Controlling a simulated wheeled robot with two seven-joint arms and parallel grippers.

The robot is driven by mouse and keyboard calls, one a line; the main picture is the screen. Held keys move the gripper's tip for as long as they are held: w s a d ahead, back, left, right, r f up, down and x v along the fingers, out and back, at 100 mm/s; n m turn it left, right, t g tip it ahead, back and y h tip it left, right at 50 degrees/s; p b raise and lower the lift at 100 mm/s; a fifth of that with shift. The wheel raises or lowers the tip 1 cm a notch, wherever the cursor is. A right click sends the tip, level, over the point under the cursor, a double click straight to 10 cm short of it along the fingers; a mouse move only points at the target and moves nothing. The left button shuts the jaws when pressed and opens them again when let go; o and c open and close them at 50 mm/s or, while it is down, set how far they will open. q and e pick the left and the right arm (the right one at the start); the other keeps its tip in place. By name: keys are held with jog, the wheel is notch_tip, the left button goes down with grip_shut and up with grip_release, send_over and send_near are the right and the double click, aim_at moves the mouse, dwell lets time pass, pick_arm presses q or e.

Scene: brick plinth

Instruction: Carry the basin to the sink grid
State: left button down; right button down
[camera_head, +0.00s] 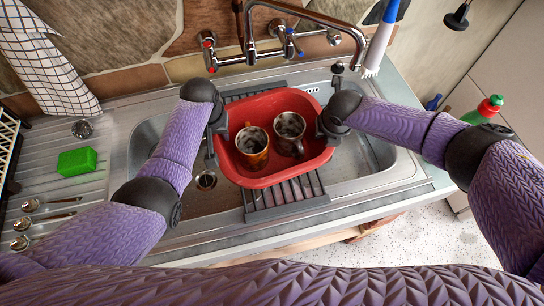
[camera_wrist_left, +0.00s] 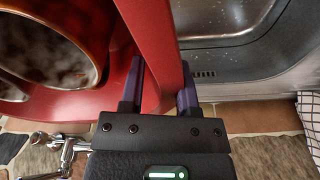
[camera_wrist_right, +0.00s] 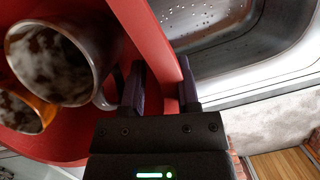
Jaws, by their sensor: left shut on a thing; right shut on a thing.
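The red basin (camera_head: 272,182) is over the sink grid (camera_head: 290,194) in the head view, and the grid's dark slats show in front of it and behind it. I cannot tell whether the basin touches the grid. Two mugs stand inside the basin, a brown-orange one (camera_head: 252,147) and a dark one (camera_head: 289,133). My left gripper (camera_head: 215,140) is shut on the basin's left wall, and its fingers (camera_wrist_left: 160,85) straddle the red rim in the left wrist view. My right gripper (camera_head: 325,127) is shut on the right wall, its fingers (camera_wrist_right: 162,88) likewise on both sides of the rim.
The steel sink (camera_head: 375,170) surrounds the grid. The tap (camera_head: 330,32) arches behind the basin, with a white-and-blue brush (camera_head: 379,45) to its right. A green sponge (camera_head: 77,162) and several spoons (camera_head: 45,218) lie on the left drainer. A green bottle (camera_head: 484,110) stands at right.

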pick_arm(q)
jog(key=c, duration=0.8)
grip_release()
jog(key=shift+a+f, duration=0.15)
jog(key=shift+f, duration=0.5)
pick_arm(e)
jog(key=c, duration=0.8)
grip_release()
jog(key=shift+d+f, duration=0.15)
jog(key=shift+f, duration=0.5)
pick_arm(q)
jog(key=shift+o, duration=1.2)
jog(key=shift+r, duration=0.25)
pick_arm(e)
jog(key=shift+o, duration=1.2)
jog(key=shift+r, duration=0.25)
pick_arm(q)
jog(key=shift+o, duration=1.1)
pick_arm(e)
jog(key=shift+o, duration=1.2)
pick_arm(q)
jog(key=r, duration=0.3)
jog(key=s+r, duration=0.1)
jog(key=r, duration=0.7)
jog(key=shift+s+r, duration=0.25)
jog(key=shift+s, duration=0.1)
jog(key=shift+r, duration=0.2)
pick_arm(e)
jog(key=shift+r, duration=0.15)
jog(key=v, duration=1.2)
